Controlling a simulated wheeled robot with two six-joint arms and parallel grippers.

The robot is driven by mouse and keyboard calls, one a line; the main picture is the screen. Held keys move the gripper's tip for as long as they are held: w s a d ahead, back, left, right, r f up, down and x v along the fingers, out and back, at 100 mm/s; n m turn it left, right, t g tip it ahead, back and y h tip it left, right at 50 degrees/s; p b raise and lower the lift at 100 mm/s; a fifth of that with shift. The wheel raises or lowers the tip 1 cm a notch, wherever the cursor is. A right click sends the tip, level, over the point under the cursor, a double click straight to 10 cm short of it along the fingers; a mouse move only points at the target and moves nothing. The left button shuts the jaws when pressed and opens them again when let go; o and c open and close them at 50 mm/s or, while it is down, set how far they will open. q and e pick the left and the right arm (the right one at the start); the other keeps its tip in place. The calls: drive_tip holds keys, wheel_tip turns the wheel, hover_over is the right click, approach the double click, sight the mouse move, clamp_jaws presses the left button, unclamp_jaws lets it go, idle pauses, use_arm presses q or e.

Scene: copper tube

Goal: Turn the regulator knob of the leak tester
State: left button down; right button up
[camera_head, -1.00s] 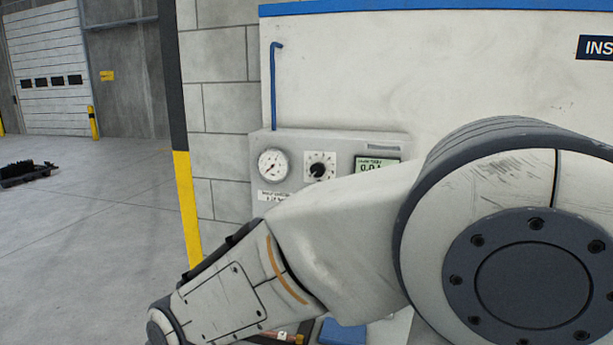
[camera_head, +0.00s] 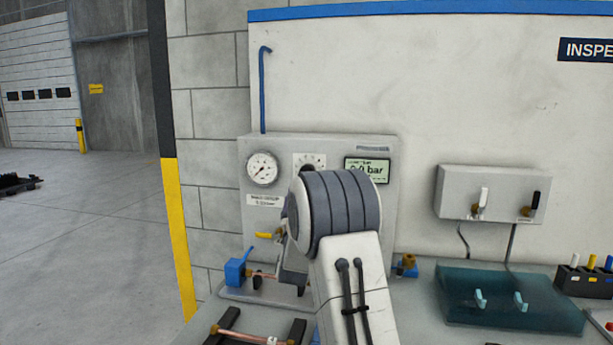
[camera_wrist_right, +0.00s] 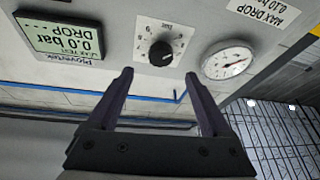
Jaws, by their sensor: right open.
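The leak tester (camera_head: 385,225) is a light grey box on the wall side of the bench. Its black regulator knob (camera_wrist_right: 160,53) sits on a white scale plate in the right wrist view. In the head view the knob is largely hidden behind my right arm, and the top of its scale plate (camera_head: 309,158) shows. My right gripper (camera_wrist_right: 158,75) is open and empty. Its two dark fingers point toward the panel, with the knob ahead of and between the tips, apparently not touched. My left gripper is not in view.
A round gauge (camera_head: 262,168) and a display (camera_head: 367,170) reading 0.0 bar flank the knob. A blue clamp with a copper tube (camera_head: 263,275) is below. A teal tray (camera_head: 510,300) and a switch box (camera_head: 490,195) are to the right.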

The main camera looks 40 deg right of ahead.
drive_tip(key=p+x, duration=0.2)
drive_tip(key=x, duration=0.6)
drive_tip(key=shift+w+d+r+p, duration=0.15)
drive_tip(key=shift+w+d+p, duration=0.05)
drive_tip(key=shift+p, duration=0.2)
